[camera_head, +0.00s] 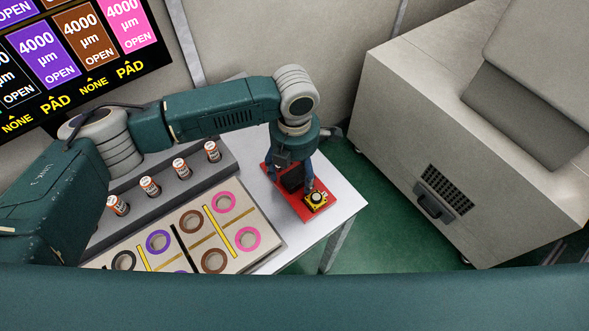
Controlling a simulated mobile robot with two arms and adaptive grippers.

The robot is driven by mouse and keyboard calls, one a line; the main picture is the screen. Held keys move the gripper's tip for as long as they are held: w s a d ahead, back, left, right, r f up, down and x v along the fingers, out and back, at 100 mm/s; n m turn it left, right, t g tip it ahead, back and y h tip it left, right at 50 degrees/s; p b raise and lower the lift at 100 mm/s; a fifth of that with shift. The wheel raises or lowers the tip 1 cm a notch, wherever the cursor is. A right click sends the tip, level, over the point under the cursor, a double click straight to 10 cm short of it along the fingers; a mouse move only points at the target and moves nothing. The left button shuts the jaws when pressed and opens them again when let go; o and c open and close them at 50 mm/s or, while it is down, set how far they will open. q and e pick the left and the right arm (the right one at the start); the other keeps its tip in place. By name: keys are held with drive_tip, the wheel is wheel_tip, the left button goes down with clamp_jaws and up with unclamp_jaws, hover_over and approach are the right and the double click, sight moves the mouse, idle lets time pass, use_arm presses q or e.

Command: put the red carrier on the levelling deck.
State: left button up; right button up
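The red carrier (294,203) is a flat red plate on the right part of the white table, with a small yellow and black device (316,200) at its front right. My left gripper (295,184) points down over the carrier from above. A dark block shows between or behind its fingers, and the wrist hides part of the plate. Whether the fingers are closed on anything cannot be told. No part is clearly marked as the levelling deck; a beige board (191,228) with coloured rings lies left of the carrier. My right gripper is not in view.
Several small orange-and-white cylinders (150,187) stand in a grey rack behind the board. A screen (75,45) with coloured 4000 µm panels is at upper left. A large beige cabinet (400,110) stands right of the table (338,200), with green floor between.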

sight(295, 173)
use_arm(q)
drive_tip(key=shift+r, duration=0.1)
wheel_tip(295, 173, up, 12)
drive_tip(key=b, duration=0.2)
idle(0.3)
idle(0.5)
